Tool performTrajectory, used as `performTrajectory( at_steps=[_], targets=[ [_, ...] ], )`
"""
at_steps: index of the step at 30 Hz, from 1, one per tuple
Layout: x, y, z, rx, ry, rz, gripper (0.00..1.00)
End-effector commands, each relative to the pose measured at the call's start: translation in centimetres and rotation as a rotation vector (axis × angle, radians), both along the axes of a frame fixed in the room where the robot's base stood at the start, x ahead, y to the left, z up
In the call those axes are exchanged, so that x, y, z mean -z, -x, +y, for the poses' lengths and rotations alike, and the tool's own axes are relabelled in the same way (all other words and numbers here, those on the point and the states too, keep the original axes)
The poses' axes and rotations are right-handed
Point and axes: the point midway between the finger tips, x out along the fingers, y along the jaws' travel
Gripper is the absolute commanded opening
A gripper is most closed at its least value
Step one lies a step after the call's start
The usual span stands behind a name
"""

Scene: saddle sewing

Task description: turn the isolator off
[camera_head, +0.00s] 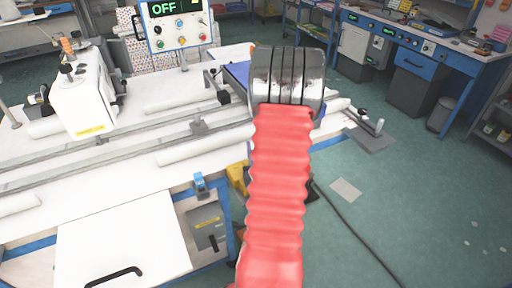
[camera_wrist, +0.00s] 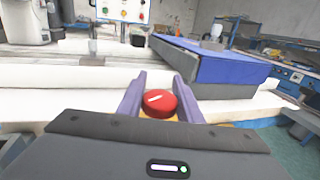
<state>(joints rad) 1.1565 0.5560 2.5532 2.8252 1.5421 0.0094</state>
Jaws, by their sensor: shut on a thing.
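The isolator's round red knob (camera_wrist: 158,104) shows in the wrist view, with a white mark lying nearly level across it. A yellow-orange part shows just below it. My gripper (camera_wrist: 159,98) has its two purple fingers on either side of the knob, shut on it. In the head view my red arm and grey wrist reach up the middle of the picture. They hide the fingertips, and I cannot make out the knob there.
A control panel (camera_head: 178,28) at the back shows OFF above several buttons. The white sewing machine head (camera_head: 88,92) stands at the left on the long bench. A blue-topped block (camera_wrist: 212,60) lies beyond my fingers.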

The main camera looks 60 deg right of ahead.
Motion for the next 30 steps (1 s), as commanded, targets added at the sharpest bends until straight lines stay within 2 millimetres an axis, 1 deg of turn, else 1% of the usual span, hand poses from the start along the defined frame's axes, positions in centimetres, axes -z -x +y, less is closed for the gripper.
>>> performTrajectory(
  at_steps=[1, 4, 5, 12, 23, 30],
  targets=[
    [0.11, 0.45, -0.13, 0.014, -0.004, 0.0, 0.0],
    [0.13, 0.31, -0.09, 0.012, -0.004, 0.001, 0.0],
    [0.13, 0.28, -0.08, 0.011, -0.004, 0.001, 0.34],
    [0.12, -0.07, 0.02, 0.003, -0.003, 0.001, 0.51],
    [0.01, -0.08, -0.03, 0.002, -0.002, 0.001, 0.51],
    [-0.47, 0.72, -0.57, 0.02, -0.001, 0.001, 0.51]
  ],
)
